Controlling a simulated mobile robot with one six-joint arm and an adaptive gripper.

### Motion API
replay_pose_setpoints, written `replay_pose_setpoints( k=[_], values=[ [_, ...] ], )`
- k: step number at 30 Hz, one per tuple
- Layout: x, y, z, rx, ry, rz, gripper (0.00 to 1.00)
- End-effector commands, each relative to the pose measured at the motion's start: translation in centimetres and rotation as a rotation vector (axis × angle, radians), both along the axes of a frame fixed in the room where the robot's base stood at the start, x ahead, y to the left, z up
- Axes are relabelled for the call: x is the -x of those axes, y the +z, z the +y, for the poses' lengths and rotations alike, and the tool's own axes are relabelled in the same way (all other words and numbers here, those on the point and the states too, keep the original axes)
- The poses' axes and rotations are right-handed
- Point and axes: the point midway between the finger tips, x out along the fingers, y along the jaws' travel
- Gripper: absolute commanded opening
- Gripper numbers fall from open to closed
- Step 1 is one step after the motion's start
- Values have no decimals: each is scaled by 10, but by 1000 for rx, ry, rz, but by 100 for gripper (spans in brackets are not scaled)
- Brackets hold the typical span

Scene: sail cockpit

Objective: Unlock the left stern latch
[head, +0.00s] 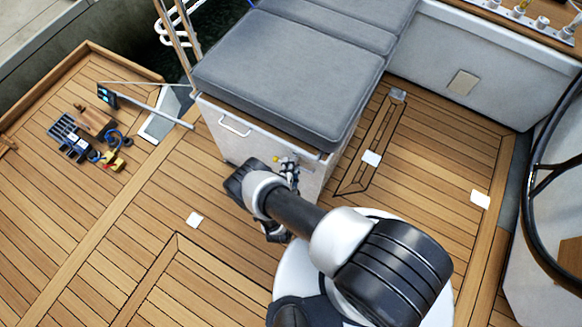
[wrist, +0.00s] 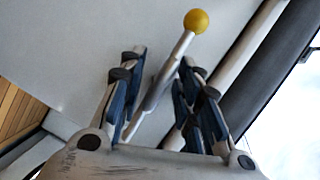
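A latch lever with a yellow ball knob (wrist: 196,21) is on the white face of the cushioned locker (head: 224,137). In the wrist view the lever is tilted, with its knob to the upper right. My gripper (wrist: 162,62) is open, with its fingers on either side of the lever's shaft and gaps visible. The knob stands out beyond the fingertips. In the head view the yellow knob (head: 276,159) shows small beside my gripper (head: 287,172), and my arm hides much of the latch. The lever's lower end is partly hidden by my gripper.
A grey cushion (head: 290,75) tops the locker, and a white handle (head: 235,126) is on its face. Tools (head: 90,130) lie on the left deck. A steering wheel (head: 545,165) stands at right. Open planked deck lies at lower left.

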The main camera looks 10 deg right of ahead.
Motion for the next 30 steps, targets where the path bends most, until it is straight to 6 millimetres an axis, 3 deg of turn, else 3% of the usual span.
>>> replay_pose_setpoints(
  k=[8,21,30],
  values=[
    [12,1,5,2,5,5,30],
    [81,12,27,1,9,2,30],
    [109,17,35,0,4,2,30]
  ],
)
